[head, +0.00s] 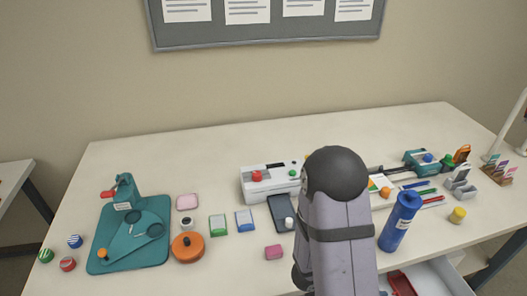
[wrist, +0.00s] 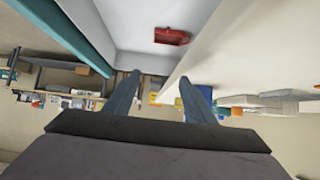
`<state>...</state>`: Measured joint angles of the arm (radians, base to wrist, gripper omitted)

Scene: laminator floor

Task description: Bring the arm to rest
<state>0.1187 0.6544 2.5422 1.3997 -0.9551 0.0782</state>
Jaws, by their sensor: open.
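My arm (head: 340,235) rises in the front middle of the head view, a grey-lilac link with a dark rounded joint on top. It covers part of the table behind it. My gripper is not visible in the head view. In the wrist view my gripper (wrist: 160,82) shows two dark blue fingers spread apart, with nothing between them. A pale surface and a small red object (wrist: 172,36) lie beyond the fingertips, apart from them.
The white table (head: 130,165) holds a teal machine (head: 130,235), a white laminator (head: 258,190), an orange round piece (head: 187,246) and a blue cylinder (head: 400,222) close right of my arm. An open drawer (head: 445,281) at the front right contains a red item (head: 401,284).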

